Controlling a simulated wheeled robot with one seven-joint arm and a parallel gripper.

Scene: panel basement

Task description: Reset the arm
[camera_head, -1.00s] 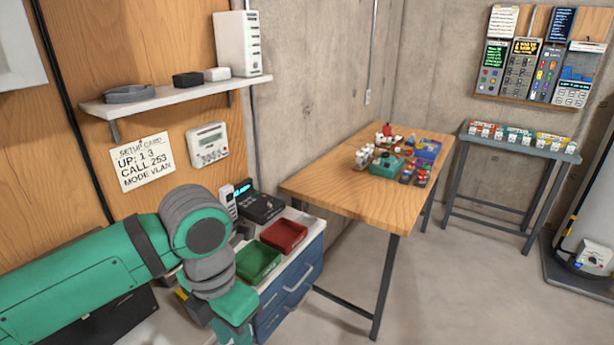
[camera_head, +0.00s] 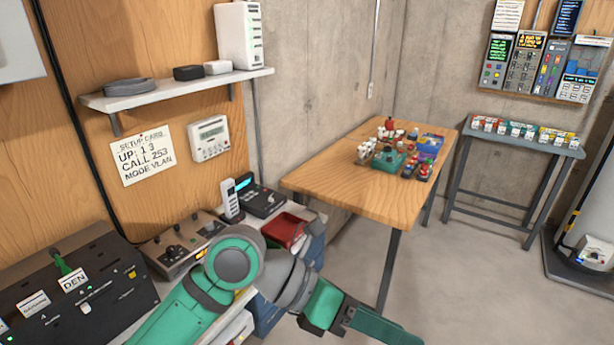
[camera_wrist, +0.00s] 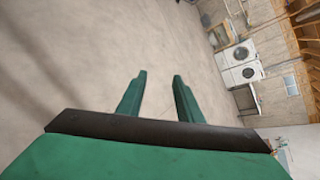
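My arm is green and grey and reaches from the bottom of the head view toward the lower middle. My gripper (camera_head: 380,328) is at its end, over the floor in front of the wooden table.
A wooden table (camera_head: 345,188) with small items stands right of the arm. A bench at the left holds a black box marked DEN (camera_head: 85,290), a control unit (camera_head: 180,245) and a red tray (camera_head: 284,230). A shelf (camera_head: 180,92) hangs above. Floor at lower right is clear.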

